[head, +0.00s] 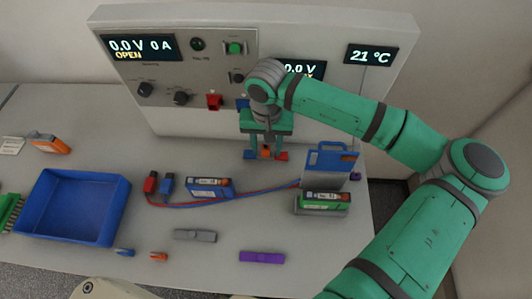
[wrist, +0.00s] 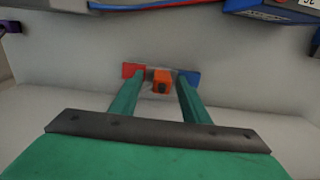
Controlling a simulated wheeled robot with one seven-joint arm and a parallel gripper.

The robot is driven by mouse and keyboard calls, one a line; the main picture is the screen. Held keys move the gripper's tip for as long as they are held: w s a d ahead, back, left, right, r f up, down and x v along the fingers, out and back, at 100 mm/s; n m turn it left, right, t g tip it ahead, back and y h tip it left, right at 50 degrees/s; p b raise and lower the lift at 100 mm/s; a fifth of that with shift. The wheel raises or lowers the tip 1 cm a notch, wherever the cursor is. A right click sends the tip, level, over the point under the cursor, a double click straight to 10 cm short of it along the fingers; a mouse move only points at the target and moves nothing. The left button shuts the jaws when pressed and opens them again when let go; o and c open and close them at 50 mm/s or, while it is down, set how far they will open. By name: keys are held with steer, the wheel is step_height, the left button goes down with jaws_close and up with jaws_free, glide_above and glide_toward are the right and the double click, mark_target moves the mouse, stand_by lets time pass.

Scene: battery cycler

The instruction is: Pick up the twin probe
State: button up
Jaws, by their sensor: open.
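The twin probe appears as an orange block (head: 266,153) between a red piece and a blue piece. It sits low, close to the front of the cycler. In the wrist view, the orange block (wrist: 161,81) lies between the fingertips, with the red piece at the left and the blue piece at the right. My gripper (head: 265,148) reaches down over it from above. In the wrist view my gripper (wrist: 161,84) is open, with its fingers on both sides of the orange block and gaps between. Where the fingers overlap the red and blue pieces, contact cannot be told.
The cycler (head: 300,30) rises just behind the probe. A blue tray (head: 70,173) stands at the left. A blue-orange battery (head: 208,188), red and blue leads (head: 240,196) and a holder with a green battery (head: 320,202) are in front. Grey (head: 195,235) and purple (head: 261,257) pieces lie nearer.

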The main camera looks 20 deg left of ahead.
steer(key=shift+s+a, duration=0.15)
steer(key=shift+a, duration=0.05)
jaws_close()
steer(key=shift+d, duration=0.1)
steer(key=shift+r, duration=0.55)
steer(key=s+a+r, duration=0.2)
steer(key=s+r, duration=0.9)
steer(key=s, duration=0.2)
steer(key=shift+s+r, duration=0.4)
